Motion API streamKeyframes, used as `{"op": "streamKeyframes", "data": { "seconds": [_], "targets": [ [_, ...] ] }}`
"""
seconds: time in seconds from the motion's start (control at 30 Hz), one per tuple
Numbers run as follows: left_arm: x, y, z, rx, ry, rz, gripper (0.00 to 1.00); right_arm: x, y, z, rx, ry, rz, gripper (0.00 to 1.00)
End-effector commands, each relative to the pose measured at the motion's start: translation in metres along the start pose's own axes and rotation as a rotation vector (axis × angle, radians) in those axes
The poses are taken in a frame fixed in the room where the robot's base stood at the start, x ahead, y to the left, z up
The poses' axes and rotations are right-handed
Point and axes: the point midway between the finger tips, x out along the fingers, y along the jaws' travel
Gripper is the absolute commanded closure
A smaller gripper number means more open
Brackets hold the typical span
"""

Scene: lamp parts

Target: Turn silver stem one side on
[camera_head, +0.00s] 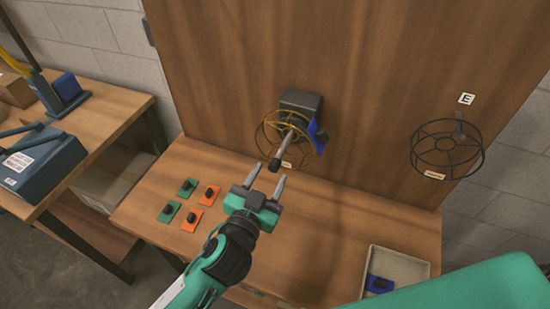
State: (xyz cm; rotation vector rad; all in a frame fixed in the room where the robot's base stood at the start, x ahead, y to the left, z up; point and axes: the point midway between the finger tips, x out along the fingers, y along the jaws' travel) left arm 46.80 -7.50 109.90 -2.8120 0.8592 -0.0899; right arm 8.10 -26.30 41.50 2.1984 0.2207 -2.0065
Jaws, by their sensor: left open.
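The silver stem (288,141) sticks out toward me from a dark box (301,102) on the upright wooden panel. Its outer end is dark. A thin yellow wire ring cage (262,127) surrounds the stem, and a blue part (318,137) sits at the cage's right side. My left gripper (270,174) is open, its two fingers pointing up toward the panel. In the picture the stem's dark end lies between the fingertips; I cannot tell whether they touch it. My right gripper is not in view.
A black wire cage (447,149) hangs on the panel at right, below an "E" label (466,99). Green cards (187,187) and orange cards (209,194) with dark knobs lie on the table. A tray (398,261) holds a blue part (379,284). A side bench (100,112) stands left.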

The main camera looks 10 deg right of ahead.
Motion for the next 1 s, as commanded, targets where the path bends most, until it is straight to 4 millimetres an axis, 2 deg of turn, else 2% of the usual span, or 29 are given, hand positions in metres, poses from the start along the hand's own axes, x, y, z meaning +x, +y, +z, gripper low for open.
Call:
{"op": "streamKeyframes", "data": {
  "seconds": [0.1,0.3,0.67,0.9,1.0],
  "targets": [
    [0.021,0.000,-0.003,0.002,0.001,0.000,0.55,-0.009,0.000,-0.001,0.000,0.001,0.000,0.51],
    [0.041,0.000,-0.001,0.001,0.000,0.000,0.55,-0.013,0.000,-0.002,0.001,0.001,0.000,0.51],
    [0.045,0.000,0.001,-0.001,-0.001,0.000,0.55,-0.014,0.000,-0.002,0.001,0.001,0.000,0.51],
    [0.045,0.000,0.001,0.000,-0.001,0.000,0.99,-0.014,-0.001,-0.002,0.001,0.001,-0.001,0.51],
    [0.045,0.000,0.001,-0.002,-0.001,0.000,0.99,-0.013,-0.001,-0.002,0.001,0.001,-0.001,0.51]
  ]
}}
